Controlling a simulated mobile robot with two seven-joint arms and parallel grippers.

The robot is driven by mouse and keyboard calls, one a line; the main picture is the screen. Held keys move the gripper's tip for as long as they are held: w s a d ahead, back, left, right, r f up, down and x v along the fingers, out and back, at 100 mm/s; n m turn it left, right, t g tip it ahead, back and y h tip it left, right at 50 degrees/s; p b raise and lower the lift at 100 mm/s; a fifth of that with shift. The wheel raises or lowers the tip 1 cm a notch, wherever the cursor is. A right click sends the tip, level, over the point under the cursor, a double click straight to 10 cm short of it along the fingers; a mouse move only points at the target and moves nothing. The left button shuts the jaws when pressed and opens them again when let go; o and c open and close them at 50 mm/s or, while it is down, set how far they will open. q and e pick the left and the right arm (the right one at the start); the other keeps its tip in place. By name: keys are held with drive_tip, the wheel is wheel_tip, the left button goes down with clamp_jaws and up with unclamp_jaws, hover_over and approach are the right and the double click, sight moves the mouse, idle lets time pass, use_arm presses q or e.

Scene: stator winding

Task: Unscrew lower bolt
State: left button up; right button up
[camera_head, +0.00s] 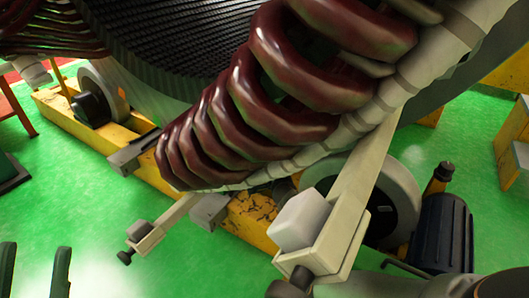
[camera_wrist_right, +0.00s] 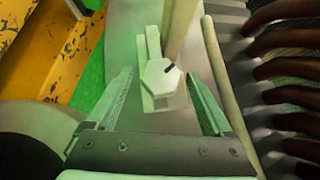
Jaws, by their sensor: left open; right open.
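I cannot tell the distance in depth. In the head view, one light bracket (camera_head: 345,205) carries a white block (camera_head: 299,221) and a dark bolt (camera_head: 290,287) at its lower end. A smaller bracket (camera_head: 150,238) at left has a dark bolt (camera_head: 125,257). My left gripper (camera_head: 35,262) is open and empty at the bottom left.
The large stator with dark red coils (camera_head: 265,70) fills the upper middle. A worn yellow beam (camera_head: 62,118) with grey rollers (camera_head: 106,90) lies beneath it. A dark motor (camera_head: 441,233) stands at right.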

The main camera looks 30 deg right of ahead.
drive_tip(key=shift+w+d, duration=0.2)
drive_tip(key=shift+w, duration=0.45)
clamp_jaws()
idle(0.4)
